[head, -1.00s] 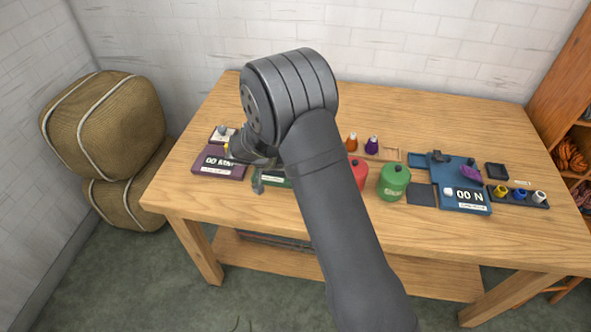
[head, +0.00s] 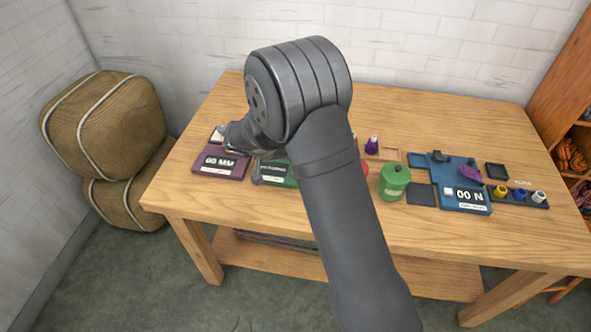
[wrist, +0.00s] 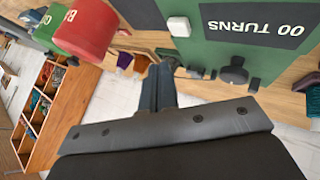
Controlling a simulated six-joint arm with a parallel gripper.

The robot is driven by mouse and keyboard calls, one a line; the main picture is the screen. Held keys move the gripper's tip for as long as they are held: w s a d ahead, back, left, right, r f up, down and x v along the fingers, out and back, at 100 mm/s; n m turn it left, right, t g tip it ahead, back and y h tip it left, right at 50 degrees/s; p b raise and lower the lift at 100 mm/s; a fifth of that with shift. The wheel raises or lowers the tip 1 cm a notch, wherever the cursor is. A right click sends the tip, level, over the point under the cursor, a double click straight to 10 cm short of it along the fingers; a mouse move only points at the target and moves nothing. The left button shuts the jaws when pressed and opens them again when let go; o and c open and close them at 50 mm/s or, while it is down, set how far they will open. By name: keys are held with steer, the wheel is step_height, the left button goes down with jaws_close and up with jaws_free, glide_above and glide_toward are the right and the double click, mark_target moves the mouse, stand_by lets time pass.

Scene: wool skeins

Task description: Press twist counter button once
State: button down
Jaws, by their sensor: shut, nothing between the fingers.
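The twist counter is a green box with a dark "00 TURNS" display, upside down at the upper right of the wrist view (wrist: 215,62). A pale grey square button (wrist: 180,27) stands out beside the display. In the head view, the counter (head: 285,178) is partly hidden by my arm. My gripper (wrist: 160,82) is shut and empty. In the wrist view its fingers point toward the counter, below the button in the picture, with a visible gap to the button. In the head view the fingertips are hard to make out.
A purple "00 MM" device (head: 220,162) lies left of the counter. A red container (wrist: 85,28) and a green can (head: 393,182) stand to its right. A blue "00 N" device (head: 465,198) and spool rack (head: 535,204) are farther right.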

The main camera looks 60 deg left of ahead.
steer(key=shift+r, duration=1.25)
step_height(320, 180, up, 4)
steer(key=shift+f, duration=0.1)
stand_by(0.4)
